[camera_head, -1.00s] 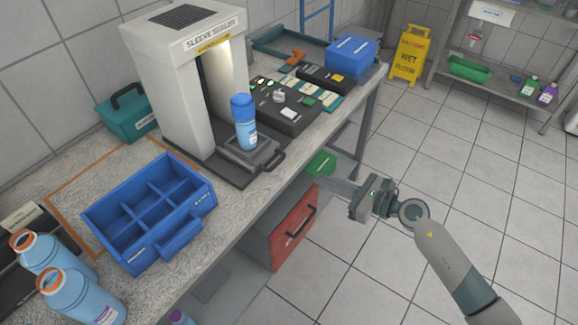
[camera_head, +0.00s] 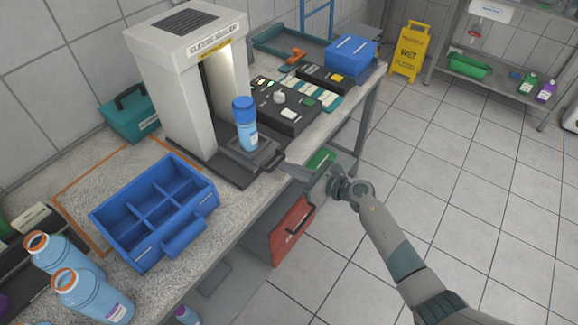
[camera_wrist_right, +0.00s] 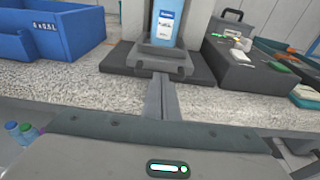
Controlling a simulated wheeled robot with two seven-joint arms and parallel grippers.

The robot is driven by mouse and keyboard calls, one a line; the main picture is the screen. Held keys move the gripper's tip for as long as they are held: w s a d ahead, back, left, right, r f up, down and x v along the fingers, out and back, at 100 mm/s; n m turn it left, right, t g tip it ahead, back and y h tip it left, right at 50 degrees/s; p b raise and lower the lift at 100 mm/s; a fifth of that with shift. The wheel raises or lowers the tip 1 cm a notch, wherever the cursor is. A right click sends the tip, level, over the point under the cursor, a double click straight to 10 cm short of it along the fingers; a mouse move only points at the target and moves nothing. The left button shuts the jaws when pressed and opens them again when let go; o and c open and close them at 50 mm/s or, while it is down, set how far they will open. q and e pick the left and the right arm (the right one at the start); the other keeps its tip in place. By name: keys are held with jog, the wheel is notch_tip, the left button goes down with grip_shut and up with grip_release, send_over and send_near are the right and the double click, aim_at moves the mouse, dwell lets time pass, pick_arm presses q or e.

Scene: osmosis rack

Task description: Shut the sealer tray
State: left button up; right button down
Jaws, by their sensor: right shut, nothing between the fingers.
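The sleeve sealer (camera_head: 187,85) is a pale machine with a lit opening, standing on the counter. Its tray (camera_head: 262,153) sticks out in front of the opening, with a dark handle at its front. A blue-capped bottle (camera_head: 246,125) stands upright on the tray; its lower part also shows in the wrist view (camera_wrist_right: 168,22). My right gripper (camera_head: 290,168) is shut and empty, its fingers pointing at the tray's front. In the wrist view the fingertips (camera_wrist_right: 160,80) are just below the tray front (camera_wrist_right: 160,60); I cannot tell if they touch. My left gripper is not in view.
A blue divided crate (camera_head: 150,212) stands left of the sealer, with blue bottles (camera_head: 92,295) nearer. A dark panel (camera_head: 285,108) and a blue box (camera_head: 351,55) are to the right. A red drawer (camera_head: 292,230) is below the counter.

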aim_at(258, 151)
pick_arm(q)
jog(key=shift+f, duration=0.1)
pick_arm(e)
jog(key=shift+w+a, duration=0.1)
jog(key=shift+a, duration=0.05)
